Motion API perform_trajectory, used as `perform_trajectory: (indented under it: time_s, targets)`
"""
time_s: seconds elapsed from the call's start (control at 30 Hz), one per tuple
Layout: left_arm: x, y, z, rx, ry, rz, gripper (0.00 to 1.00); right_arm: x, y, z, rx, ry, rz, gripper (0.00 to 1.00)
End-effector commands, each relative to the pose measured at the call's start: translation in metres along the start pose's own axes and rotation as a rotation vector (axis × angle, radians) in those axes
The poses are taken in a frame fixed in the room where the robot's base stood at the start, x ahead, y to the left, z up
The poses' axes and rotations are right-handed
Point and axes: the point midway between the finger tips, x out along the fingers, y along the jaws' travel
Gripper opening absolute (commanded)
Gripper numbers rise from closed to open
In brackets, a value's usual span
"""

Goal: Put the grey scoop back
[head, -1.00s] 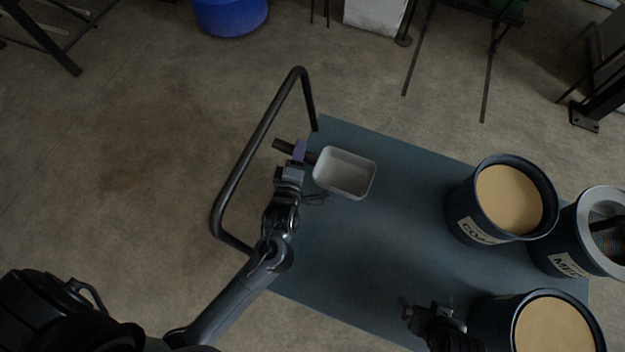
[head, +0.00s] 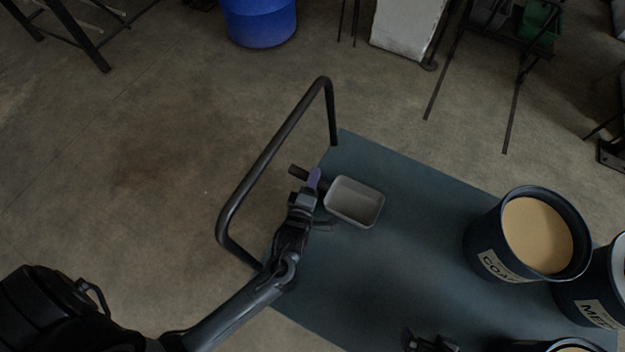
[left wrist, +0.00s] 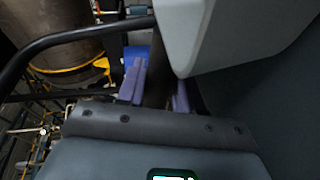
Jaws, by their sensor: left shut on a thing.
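The grey scoop (head: 354,202) has a pale open tray-shaped bowl, which faces up, and a dark round handle (head: 298,171). My left gripper (head: 314,182) is shut on the handle, near the left edge of the blue-grey cart top (head: 400,240). I cannot tell whether the scoop touches the top. In the left wrist view the purple fingers (left wrist: 157,90) straddle the dark handle, and the scoop's grey bowl (left wrist: 225,35) fills the upper right. My right gripper (head: 428,341) shows only partly at the bottom edge; its fingers are unclear.
Dark bins stand at the right: one marked "COA..." (head: 492,262) with tan contents, one marked "ME..." (head: 592,312), and another cut off below. A dark bar handle (head: 272,148) rises at the cart's left. The cart's middle is clear.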

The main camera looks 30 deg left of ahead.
Motion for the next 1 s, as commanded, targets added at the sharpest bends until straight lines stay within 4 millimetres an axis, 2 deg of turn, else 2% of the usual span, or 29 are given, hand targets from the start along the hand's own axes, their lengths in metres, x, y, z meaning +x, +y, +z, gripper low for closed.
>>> perform_trajectory:
  time_s: [0.2,0.23,0.37,0.77,1.0]
  targets:
    - [0.001,-0.004,0.001,0.0,0.0,0.001,0.0,0.003,0.0,0.001,-0.001,0.0,0.001,1.0]
    - [0.001,-0.003,0.0,0.001,0.0,0.0,0.4,0.002,0.0,0.001,-0.001,0.0,0.001,1.0]
    - [0.001,-0.003,0.0,0.001,0.0,0.0,0.6,0.002,0.0,0.001,-0.001,0.0,0.001,1.0]
    - [-0.001,0.002,0.0,0.001,-0.001,-0.001,0.61,-0.002,-0.001,-0.001,0.005,0.001,-0.004,1.0]
    - [-0.034,0.002,-0.001,0.001,0.0,-0.004,0.61,-0.011,-0.001,-0.005,0.008,0.002,-0.006,1.0]
